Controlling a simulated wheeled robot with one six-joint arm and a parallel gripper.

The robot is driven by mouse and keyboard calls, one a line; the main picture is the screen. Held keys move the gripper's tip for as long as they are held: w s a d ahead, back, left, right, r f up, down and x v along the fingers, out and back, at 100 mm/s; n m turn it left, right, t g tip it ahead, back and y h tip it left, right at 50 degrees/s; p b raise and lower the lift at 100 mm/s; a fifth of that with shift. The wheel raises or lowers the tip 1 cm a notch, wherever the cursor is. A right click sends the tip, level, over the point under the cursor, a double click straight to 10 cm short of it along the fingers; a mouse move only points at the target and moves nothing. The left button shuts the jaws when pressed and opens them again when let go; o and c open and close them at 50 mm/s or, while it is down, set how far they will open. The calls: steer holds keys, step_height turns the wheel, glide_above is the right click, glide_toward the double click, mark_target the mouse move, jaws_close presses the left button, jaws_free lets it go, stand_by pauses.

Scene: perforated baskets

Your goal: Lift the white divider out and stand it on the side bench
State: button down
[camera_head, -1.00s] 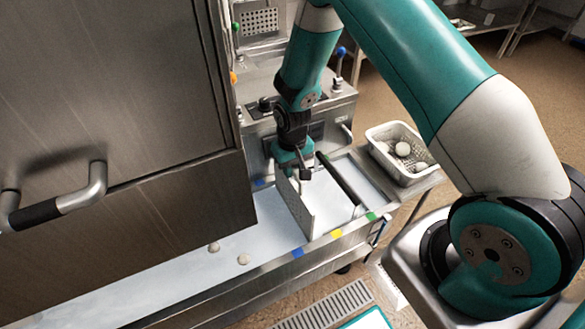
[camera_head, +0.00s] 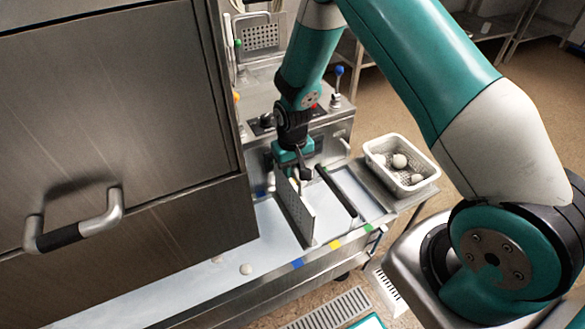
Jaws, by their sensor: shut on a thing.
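The white divider (camera_head: 299,216) is a thin perforated panel. It stands upright across the long trough, with its lower edge at or near the pale trough floor; I cannot tell whether it is clear of the floor. My gripper (camera_head: 300,173) is above its far upper end and shut on it; the fingertips are small and partly hidden. The side bench (camera_head: 375,187) appears to be the metal surface beyond the trough's right end, with a white basket on it.
The white perforated basket (camera_head: 373,151) holds round white pieces. A dark bar (camera_head: 337,190) crosses the trough right of the divider. White balls (camera_head: 246,269) lie in the trough. A large steel housing (camera_head: 120,130) blocks the left side.

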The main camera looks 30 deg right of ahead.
steer(key=shift+r+p, duration=0.9)
steer(key=shift+r, duration=0.55)
